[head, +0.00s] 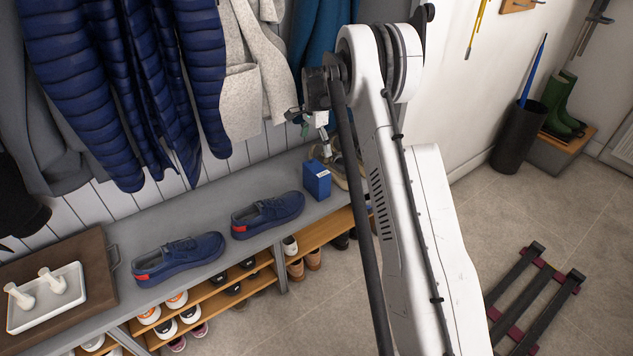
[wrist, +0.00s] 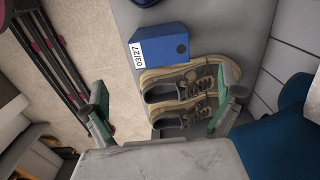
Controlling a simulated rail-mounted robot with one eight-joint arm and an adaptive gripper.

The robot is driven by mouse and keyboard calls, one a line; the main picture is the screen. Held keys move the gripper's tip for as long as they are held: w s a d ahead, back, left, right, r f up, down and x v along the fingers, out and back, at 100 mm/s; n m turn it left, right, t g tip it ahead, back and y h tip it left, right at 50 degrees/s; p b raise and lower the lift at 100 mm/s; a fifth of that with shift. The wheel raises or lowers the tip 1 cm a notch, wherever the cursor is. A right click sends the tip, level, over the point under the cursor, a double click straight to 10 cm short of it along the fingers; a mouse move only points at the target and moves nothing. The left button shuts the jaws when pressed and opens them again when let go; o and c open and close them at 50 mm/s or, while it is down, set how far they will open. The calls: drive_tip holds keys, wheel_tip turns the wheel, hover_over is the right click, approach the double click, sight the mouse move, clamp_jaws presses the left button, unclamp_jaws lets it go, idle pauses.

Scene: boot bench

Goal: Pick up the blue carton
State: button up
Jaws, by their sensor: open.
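The blue carton (head: 317,179) stands on the grey bench, to the right of a pair of blue shoes in the head view. In the wrist view the blue carton (wrist: 160,46) shows a white label reading "03/27" and a dark round spot. My gripper (wrist: 163,108) is open, with its green-padded fingers wide apart. In the wrist view a pair of brown-grey shoes (wrist: 180,97) lies between the fingers, and the carton is beyond the fingertips, apart from them. In the head view my gripper (head: 314,128) is small and partly hidden by my arm, above and behind the carton.
Blue shoes (head: 268,214) sit on the bench (head: 215,262) left of the carton. A wooden tray (head: 95,262) holding a white dish is at the far left. Coats (head: 110,80) hang behind the bench. A black rack (head: 535,300) lies on the floor at right.

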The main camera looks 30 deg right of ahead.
sight(317, 168)
wheel_tip(317, 168, down, 9)
drive_tip(key=shift+r+b, duration=0.15)
drive_tip(key=shift+b, duration=0.75)
drive_tip(key=f+b, duration=0.1)
drive_tip(key=f, duration=0.4)
drive_tip(key=shift+d+b, duration=0.2)
drive_tip(key=shift+b, duration=0.2)
drive_tip(key=c, duration=1.3)
